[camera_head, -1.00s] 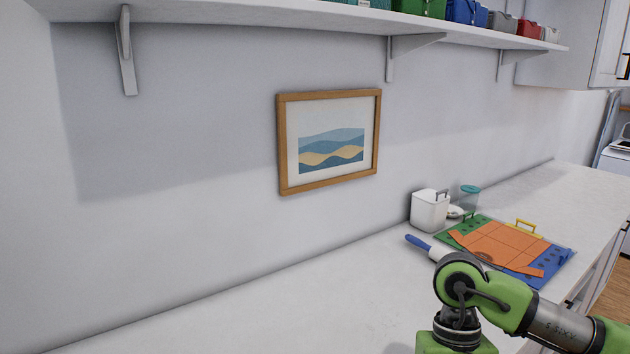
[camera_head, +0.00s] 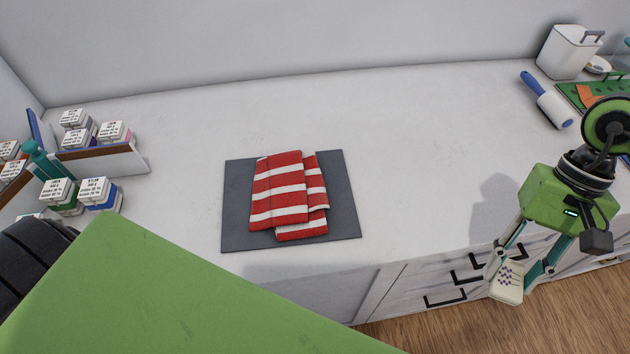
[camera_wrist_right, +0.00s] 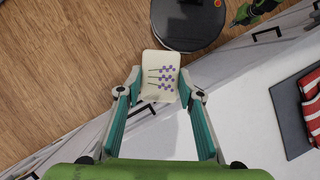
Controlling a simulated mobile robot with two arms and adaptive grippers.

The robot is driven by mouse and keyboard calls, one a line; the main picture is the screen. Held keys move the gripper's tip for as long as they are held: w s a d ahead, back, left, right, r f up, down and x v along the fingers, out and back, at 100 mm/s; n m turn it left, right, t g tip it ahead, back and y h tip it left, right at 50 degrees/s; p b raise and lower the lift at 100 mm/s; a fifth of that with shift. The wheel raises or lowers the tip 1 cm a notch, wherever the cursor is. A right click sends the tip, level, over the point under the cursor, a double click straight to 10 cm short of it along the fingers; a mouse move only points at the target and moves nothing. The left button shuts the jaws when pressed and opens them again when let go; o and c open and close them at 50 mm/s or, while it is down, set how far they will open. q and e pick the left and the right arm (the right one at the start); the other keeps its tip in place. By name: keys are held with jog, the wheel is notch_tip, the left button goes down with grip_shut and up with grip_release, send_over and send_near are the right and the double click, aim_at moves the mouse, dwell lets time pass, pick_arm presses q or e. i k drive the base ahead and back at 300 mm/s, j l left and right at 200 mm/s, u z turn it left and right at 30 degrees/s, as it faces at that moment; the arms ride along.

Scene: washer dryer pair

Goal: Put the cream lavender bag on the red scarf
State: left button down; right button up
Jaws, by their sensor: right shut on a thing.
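The cream lavender bag (camera_head: 507,284) has a purple lavender print. My right gripper (camera_head: 522,277) is shut on it and holds it in the air in front of the counter's front edge. In the right wrist view the bag (camera_wrist_right: 161,77) sits between the two fingertips (camera_wrist_right: 160,84). The red scarf (camera_head: 283,196), striped with white, lies folded on a dark grey mat (camera_head: 237,212) on the counter, well to the left of the bag. Part of the scarf also shows at the right edge of the right wrist view (camera_wrist_right: 312,105).
The white counter (camera_head: 420,150) is clear between the scarf and my right arm. A divided holder (camera_head: 100,160) with several small labelled boxes stands at the left. A white canister (camera_head: 568,52) and a blue-handled lint roller (camera_head: 548,100) are at the back right. Drawers (camera_head: 440,290) face the wooden floor.

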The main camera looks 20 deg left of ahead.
aim_at(286, 185)
jog(key=u, duration=0.35)
jog(key=l+u, duration=0.15)
jog(key=u, duration=0.6)
